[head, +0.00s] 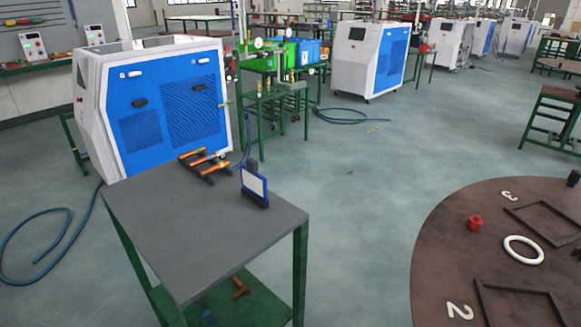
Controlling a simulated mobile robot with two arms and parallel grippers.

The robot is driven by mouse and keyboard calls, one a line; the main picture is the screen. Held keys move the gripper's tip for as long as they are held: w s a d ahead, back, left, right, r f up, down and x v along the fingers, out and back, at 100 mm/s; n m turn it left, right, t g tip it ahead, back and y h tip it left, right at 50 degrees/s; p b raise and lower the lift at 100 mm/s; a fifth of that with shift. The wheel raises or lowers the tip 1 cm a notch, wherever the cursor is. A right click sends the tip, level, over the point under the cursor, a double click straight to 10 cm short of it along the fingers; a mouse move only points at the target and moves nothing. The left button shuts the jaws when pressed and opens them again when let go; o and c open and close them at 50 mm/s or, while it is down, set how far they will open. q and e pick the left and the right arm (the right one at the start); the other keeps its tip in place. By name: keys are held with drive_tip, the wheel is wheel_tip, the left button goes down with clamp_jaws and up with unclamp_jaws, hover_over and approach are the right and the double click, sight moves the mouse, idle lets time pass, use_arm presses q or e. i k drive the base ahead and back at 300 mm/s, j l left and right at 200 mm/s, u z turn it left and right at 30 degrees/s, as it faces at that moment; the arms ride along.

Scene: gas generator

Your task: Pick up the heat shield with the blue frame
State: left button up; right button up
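The heat shield with the blue frame (255,184) stands upright on the grey top of a green-legged table (190,235). It shows a pale panel edged in blue, with a dark base and a dark upright part behind its top. It is near the table's back right edge. Neither of my grippers is in view, and nothing touches the shield.
Orange-handled torches (204,163) lie on a dark rack left of the shield. A blue-and-white machine (150,95) stands behind the table. A round brown table (440,240) with a white ring (523,250) is at right. Clear floor (355,220) lies between.

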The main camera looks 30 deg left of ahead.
sight(253, 183)
drive_tip(key=z, duration=1.25)
drive_tip(key=j+u, duration=0.1)
drive_tip(key=u, duration=0.75)
drive_tip(key=j+u, duration=0.15)
drive_tip(key=u, duration=0.3)
drive_tip(key=j+u, duration=0.15)
drive_tip(key=u, duration=0.7)
